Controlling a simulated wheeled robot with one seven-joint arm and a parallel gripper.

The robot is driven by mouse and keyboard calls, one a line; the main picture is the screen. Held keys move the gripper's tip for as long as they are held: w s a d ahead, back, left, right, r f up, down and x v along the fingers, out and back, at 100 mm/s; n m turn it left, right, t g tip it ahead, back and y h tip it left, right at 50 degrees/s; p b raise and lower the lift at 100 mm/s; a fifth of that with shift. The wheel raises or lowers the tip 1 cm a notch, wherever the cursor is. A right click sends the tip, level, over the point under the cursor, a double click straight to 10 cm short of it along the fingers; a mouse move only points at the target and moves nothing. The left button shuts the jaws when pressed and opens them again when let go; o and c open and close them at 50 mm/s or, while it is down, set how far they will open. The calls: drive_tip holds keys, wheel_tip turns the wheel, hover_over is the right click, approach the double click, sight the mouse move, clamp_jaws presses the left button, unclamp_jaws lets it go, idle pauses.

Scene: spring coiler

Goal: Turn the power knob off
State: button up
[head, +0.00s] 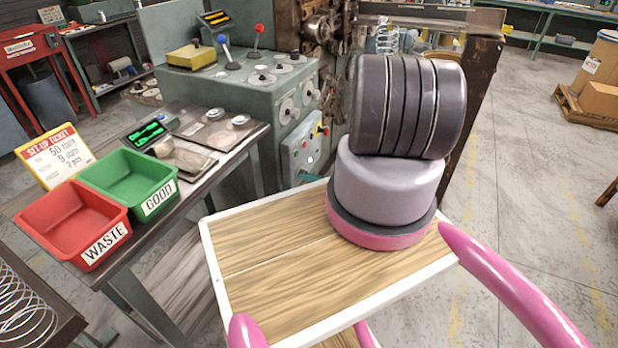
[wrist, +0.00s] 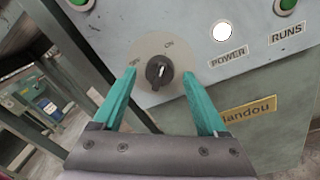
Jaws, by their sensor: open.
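The power knob (wrist: 159,70) is small and black, on a round beige plate marked OFF at its left and ON above. Its exact pointing is hard to read at this size. My gripper (wrist: 159,74) is open, with one teal finger on each side of the knob. The fingertips look level with it in the picture; contact cannot be told. In the head view a bit of teal finger (head: 312,177) shows below the grey control panel (head: 297,150); the rest is hidden behind my own body.
A white lamp (wrist: 222,31) above a POWER label looks bright. A green button (wrist: 286,4) is above the RUNS label. In the head view, a side table holds a red waste bin (head: 72,213) and a green bin (head: 130,177). Open floor lies at right.

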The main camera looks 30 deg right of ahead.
clamp_jaws()
idle(0.3)
drive_tip(key=shift+d+r+n+h, duration=0.1)
drive_tip(key=shift+n+h, duration=0.3)
drive_tip(key=shift+n, duration=3.8)
drive_tip(key=shift+r+n+h, duration=0.1)
drive_tip(key=shift+n+h, duration=0.3)
drive_tip(key=shift+n, duration=3.8)
